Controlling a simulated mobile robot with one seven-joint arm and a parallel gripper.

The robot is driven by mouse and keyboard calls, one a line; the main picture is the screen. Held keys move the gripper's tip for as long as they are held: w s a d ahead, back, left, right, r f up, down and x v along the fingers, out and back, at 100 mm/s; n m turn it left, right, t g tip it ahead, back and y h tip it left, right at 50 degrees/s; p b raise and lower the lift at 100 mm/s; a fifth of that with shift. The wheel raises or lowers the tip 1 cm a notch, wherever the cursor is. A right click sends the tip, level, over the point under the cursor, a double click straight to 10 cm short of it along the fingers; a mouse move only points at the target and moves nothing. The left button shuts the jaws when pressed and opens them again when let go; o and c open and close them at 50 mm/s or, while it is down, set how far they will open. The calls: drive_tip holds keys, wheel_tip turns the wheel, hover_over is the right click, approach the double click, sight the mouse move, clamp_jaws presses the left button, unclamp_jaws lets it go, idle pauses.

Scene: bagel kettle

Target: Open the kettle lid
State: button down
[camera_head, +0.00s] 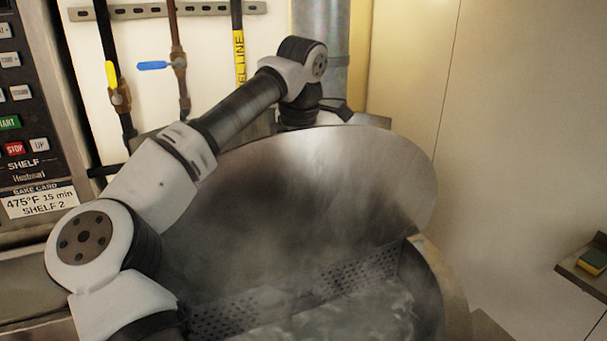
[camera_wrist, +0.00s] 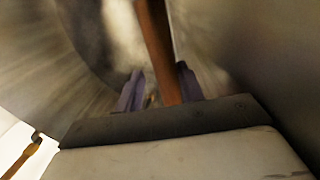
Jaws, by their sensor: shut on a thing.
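The kettle lid (camera_head: 330,190) is a large round grey metal disc. It stands raised and tilted back over the kettle (camera_head: 455,300), so the mouth is open and steam rises from the liquid inside. My arm reaches over to the back of the lid's top edge, and my gripper is mostly hidden there in the head view. In the wrist view my gripper (camera_wrist: 160,92) has its two fingers on either side of a brown bar (camera_wrist: 156,45), which looks like the lid's handle, and is shut on it. Their exact contact is blurred.
Pipes with a yellow valve lever (camera_head: 111,75) and a blue one (camera_head: 154,66) run down the wall behind my arm. A control panel (camera_head: 20,110) stands at the left. A small shelf (camera_head: 585,270) holds a sponge (camera_head: 593,260) at the right. Clear wall lies right of the lid.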

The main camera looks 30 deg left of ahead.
drive_tip(key=c, duration=2.1)
unclamp_jaws()
drive_tip(key=shift+w+a+f, duration=0.1)
drive_tip(key=shift+w+a, duration=0.35)
drive_tip(key=shift+a, duration=0.25)
drive_tip(key=shift+w+a+f, duration=0.1)
drive_tip(key=shift+w+a, duration=0.3)
drive_tip(key=shift+a, duration=0.25)
drive_tip(key=shift+o, duration=0.3)
drive_tip(key=o, duration=0.8)
drive_tip(key=shift+a+f, duration=0.1)
drive_tip(key=shift+f, duration=0.05)
wheel_tip(320, 180, up, 13)
drive_tip(key=s+d, duration=0.1)
drive_tip(key=d, duration=0.1)
drive_tip(key=shift+s+r, duration=0.15)
drive_tip(key=shift+r, duration=0.05)
drive_tip(key=shift+a, duration=0.1)
